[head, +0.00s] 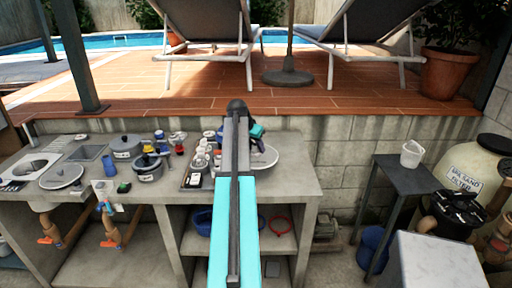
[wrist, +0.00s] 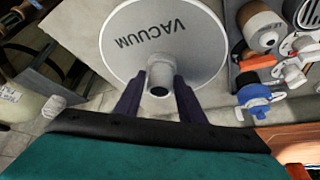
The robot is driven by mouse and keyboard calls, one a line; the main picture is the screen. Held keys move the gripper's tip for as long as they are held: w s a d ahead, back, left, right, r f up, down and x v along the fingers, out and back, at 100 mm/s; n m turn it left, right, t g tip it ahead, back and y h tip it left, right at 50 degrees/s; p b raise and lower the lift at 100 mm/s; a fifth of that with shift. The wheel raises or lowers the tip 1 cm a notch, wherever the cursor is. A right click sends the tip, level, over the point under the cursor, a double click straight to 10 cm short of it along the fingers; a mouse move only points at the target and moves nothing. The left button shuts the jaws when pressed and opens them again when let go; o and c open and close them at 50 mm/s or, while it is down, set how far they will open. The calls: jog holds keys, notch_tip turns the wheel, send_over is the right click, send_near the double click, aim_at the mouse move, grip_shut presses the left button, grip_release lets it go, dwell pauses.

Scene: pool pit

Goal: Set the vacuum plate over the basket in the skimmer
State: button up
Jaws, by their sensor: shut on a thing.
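My gripper (wrist: 161,84) is shut on the short spigot of the vacuum plate (wrist: 125,48), a pale grey disc marked VACUUM. In the head view my gripper (head: 257,131) is over the right end of the concrete bench, and the plate (head: 268,158) shows partly behind my arm. At the bench's far left is a pale recessed opening (head: 30,166), which looks like the skimmer, with pipework below. I cannot make out a basket inside it. A grey round lid-like disc (head: 62,177) lies just right of it.
A white bucket-like container (head: 411,154) stands on a side table at right. The tiled deck (head: 200,103) rises behind.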

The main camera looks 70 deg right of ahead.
jog(key=w+a+r+n+t+y+b, duration=0.1)
jog(key=w+a+n+t, duration=0.55)
jog(key=w+a, duration=2.35)
jog(key=w+a+n+y, duration=0.1)
jog(key=w+a+n, duration=0.2)
jog(key=a, duration=1.1)
jog(key=w+a+r+n+y, duration=0.1)
jog(key=a+n, duration=0.5)
jog(key=a, duration=0.8)
jog(key=w+a+n+y+b, duration=0.1)
jog(key=w+a+n, duration=0.4)
jog(key=a, duration=0.9)
jog(key=shift+w+a+r+t+y, duration=0.15)
jog(key=shift+t+y, duration=0.2)
jog(key=shift+y, duration=0.55)
